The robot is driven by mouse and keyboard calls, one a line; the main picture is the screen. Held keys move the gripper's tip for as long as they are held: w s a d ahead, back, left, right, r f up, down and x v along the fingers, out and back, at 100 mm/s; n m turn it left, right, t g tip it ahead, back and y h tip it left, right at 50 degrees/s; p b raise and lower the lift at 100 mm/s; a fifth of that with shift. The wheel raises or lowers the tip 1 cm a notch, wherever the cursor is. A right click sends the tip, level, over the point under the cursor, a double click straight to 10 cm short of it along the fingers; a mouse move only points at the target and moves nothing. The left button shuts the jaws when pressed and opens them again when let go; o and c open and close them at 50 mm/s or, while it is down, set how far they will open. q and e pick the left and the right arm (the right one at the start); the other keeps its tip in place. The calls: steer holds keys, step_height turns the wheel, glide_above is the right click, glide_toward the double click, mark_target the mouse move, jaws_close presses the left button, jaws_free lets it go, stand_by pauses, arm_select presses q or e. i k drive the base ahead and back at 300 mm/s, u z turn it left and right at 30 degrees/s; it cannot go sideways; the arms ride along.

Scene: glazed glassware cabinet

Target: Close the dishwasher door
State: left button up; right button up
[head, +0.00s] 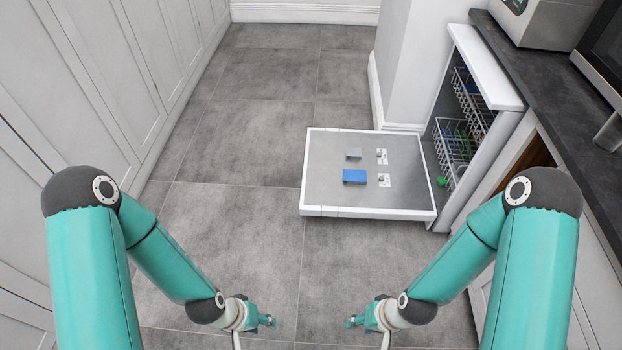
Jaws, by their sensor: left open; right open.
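The dishwasher door (330,160) is folded down flat and wide open, reaching left from the dishwasher (480,65) over the floor. Its inner face shows a blue block-like part (355,176) and a small grey part (353,153). Wire racks (452,145) with some dishes show inside the dishwasher. My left gripper (270,321) is open and empty, low in front of the door and to its left. My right gripper (352,322) is open and empty, also in front of the door's near edge. Neither touches the door.
A dark countertop (560,90) runs along the right, with a white appliance (545,22) on it. White cabinets (110,70) line the left side. A white wall end (400,70) stands behind the door. Grey tiled floor (235,215) is clear left of and before the door.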

mark_target(406, 193)
steer(key=u, duration=1.15)
steer(key=i, duration=3.2)
steer(key=z, duration=2.2)
steer(key=i, duration=0.25)
steer(key=z, duration=1.6)
